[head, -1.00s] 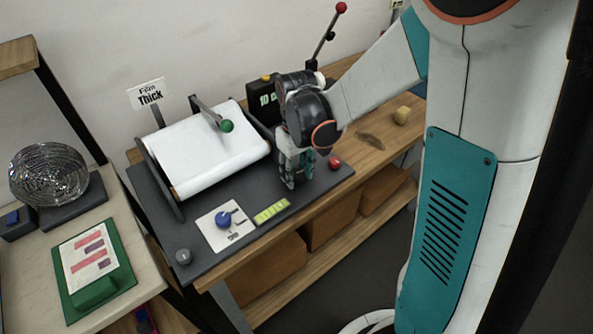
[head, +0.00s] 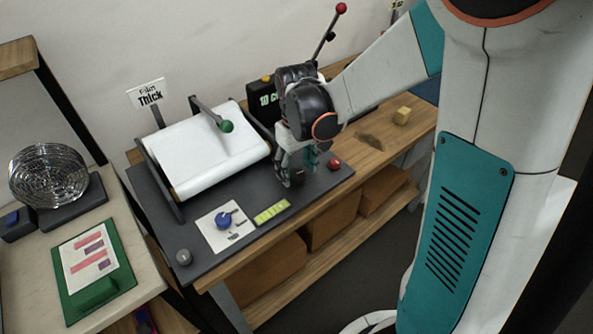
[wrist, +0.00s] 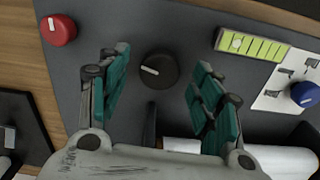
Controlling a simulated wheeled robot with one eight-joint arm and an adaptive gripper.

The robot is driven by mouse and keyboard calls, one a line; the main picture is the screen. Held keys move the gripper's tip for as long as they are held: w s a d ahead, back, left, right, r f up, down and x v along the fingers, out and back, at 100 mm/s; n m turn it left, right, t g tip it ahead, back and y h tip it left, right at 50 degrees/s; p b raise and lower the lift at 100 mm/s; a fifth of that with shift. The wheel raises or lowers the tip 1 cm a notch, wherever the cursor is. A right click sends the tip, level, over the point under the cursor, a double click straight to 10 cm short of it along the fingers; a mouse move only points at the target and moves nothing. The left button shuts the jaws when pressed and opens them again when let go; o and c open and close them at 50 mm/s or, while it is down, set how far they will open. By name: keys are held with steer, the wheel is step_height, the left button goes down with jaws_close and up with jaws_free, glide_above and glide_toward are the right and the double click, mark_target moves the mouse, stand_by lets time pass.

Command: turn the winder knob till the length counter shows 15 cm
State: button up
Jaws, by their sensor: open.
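The black winder knob (wrist: 158,70) has a white pointer mark facing left in the wrist view. My gripper (wrist: 163,68) is open, with one teal finger on each side of the knob and a gap showing on both sides. In the head view my gripper (head: 296,170) is low over the dark panel, and the knob is mostly hidden behind its fingers. The length counter (head: 265,99) is a black box with green digits reading "10 c", its right end hidden by my wrist.
A red knob (head: 334,164) sits close right of my gripper. A yellow-green segmented bar (head: 272,212) and a blue knob (head: 223,220) lie to the front left. The white film roll (head: 215,150) with a green-knobbed lever (head: 226,126) stands left behind.

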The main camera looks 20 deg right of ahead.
mark_target(297, 175)
step_height(297, 175, up, 10)
steer(key=shift+r, duration=0.2)
steer(key=shift+s, duration=0.1)
stand_by(0.4)
steer(key=s+r+m+t, duration=0.2)
steer(key=s+t, duration=0.5)
steer(key=s, duration=0.7)
steer(key=shift+s+r+m, duration=0.35)
steer(key=shift+r+m, duration=0.05)
steer(key=shift+r, duration=0.5)
stand_by(0.3)
